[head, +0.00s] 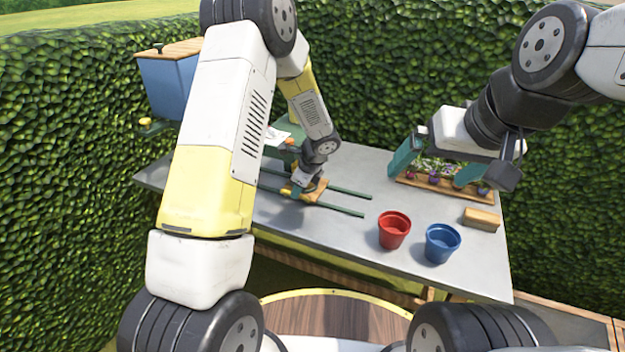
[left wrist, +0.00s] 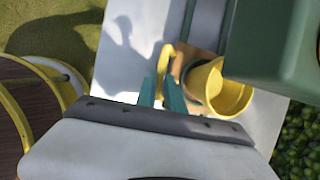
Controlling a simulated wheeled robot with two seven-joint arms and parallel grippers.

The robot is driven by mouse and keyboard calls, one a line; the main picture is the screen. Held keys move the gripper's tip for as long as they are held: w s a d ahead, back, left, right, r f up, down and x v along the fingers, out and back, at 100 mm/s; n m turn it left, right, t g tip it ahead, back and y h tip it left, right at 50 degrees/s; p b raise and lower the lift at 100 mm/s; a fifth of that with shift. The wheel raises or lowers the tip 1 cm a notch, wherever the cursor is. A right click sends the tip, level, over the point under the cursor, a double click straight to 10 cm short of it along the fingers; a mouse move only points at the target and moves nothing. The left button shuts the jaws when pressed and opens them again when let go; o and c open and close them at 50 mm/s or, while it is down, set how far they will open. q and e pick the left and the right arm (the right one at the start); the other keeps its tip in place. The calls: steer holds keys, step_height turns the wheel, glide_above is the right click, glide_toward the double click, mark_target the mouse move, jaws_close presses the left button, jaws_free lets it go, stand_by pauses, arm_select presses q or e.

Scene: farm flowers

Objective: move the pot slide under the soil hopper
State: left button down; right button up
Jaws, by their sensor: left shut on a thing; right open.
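The pot slide (head: 316,191) is a small wooden board on two green rails (head: 345,190) on the grey table. In the left wrist view, the slide (left wrist: 206,58) has an upright yellow handle (left wrist: 166,58) and carries a yellow pot (left wrist: 238,97). My left gripper (head: 298,191) is shut on the handle; its teal fingers (left wrist: 161,93) show in the wrist view. The soil hopper (head: 168,84) is a blue box with a wooden lid at the back left, partly hidden by my left arm. My right gripper (head: 437,168) is open and empty above the table's right part.
A red pot (head: 394,231) and a blue pot (head: 442,243) stand at the front right. Behind them are a wooden block (head: 482,219) and a flower tray (head: 440,187). A large green block (left wrist: 272,45) overhangs close beside the slide in the wrist view. A hedge borders the table.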

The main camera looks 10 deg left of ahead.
arm_select(q)
steer(key=c, duration=1.5)
jaws_free()
steer(key=shift+o, duration=0.2)
steer(key=shift+d+r, duration=0.1)
steer(key=shift+r, duration=0.05)
steer(key=v, duration=0.7)
steer(key=shift+r, duration=0.3)
steer(key=shift+s, duration=0.1)
